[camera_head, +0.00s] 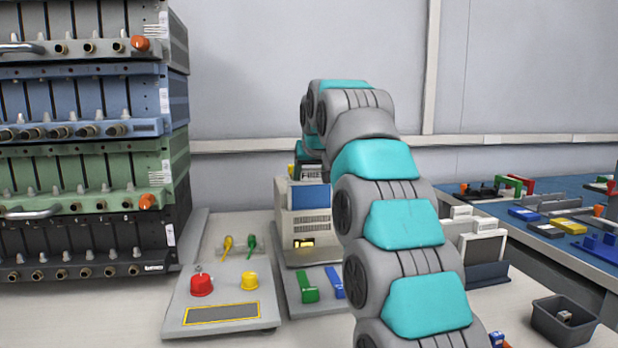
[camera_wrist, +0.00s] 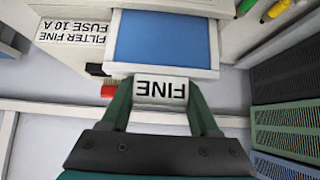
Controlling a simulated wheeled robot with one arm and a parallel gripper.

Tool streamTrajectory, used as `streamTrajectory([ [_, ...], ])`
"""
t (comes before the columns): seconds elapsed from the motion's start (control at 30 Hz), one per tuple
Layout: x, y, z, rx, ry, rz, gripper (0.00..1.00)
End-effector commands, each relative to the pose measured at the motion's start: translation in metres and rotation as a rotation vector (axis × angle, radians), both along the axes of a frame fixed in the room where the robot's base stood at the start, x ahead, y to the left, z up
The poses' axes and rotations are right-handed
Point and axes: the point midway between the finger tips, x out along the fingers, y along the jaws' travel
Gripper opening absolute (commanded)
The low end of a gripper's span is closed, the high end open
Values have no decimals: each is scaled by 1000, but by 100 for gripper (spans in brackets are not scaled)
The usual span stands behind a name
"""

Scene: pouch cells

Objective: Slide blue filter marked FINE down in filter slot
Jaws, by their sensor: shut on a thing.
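The blue filter (camera_head: 310,197) has a pale frame and a pale tab lettered FINE. It stands at the top of a beige machine (camera_head: 293,228); its blue face also shows in the wrist view (camera_wrist: 165,40). My gripper (camera_wrist: 160,92) is shut on the filter's FINE tab, with one dark green finger at each side. In the head view my gripper (camera_head: 310,171) is partly hidden behind my arm. A label beside the filter (camera_wrist: 72,32) reads FILTER FINE, FUSE 10 A. The slot opening is hidden, and I cannot tell how deep the filter sits.
A control panel (camera_head: 222,300) with a red button (camera_head: 202,285) and a yellow button (camera_head: 249,281) lies left of the machine. Stacked racks (camera_head: 85,150) stand at far left. Green and blue handles (camera_head: 308,288) lie in front. A dark bin (camera_head: 563,321) is at right.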

Motion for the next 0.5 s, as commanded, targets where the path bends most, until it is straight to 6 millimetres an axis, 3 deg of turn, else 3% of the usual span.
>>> streamTrajectory([
  [0.37, 0, 0, -10, 0, 0, 0, 6],
  [0.4, 0, 0, -9, 0, 0, 0, 64],
  [0.5, 0, 0, -9, -1, 2, 0, 75],
])
